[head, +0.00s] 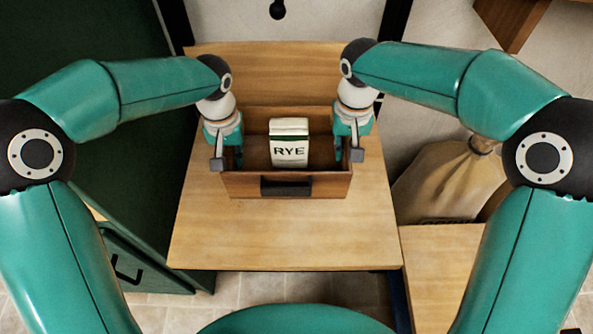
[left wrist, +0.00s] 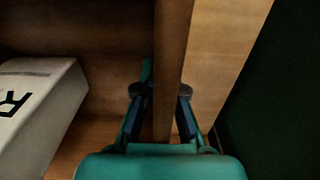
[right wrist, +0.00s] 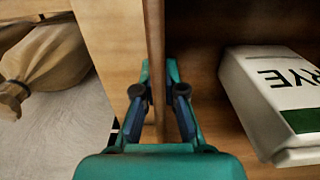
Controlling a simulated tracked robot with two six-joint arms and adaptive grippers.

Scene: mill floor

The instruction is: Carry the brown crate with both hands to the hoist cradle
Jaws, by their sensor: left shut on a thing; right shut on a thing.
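The brown crate (head: 325,187) is upright over a light wooden platform (head: 285,240) with a raised back board, which may be the hoist cradle. I cannot tell whether its base touches the boards. A white packet marked RYE (head: 289,150) stands inside it. My left gripper (head: 228,163) is shut on the crate's left wall, which runs between its fingers in the left wrist view (left wrist: 172,60). My right gripper (head: 347,155) is shut on the right wall, as the right wrist view (right wrist: 154,40) shows. The fingertips are partly hidden in the head view.
A dark green cabinet (head: 80,90) stands on the left. A tied sack (head: 450,180) leans at the right, behind a lower wooden surface (head: 440,265). Dark posts (head: 394,22) rise behind the platform. The platform's front part is clear.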

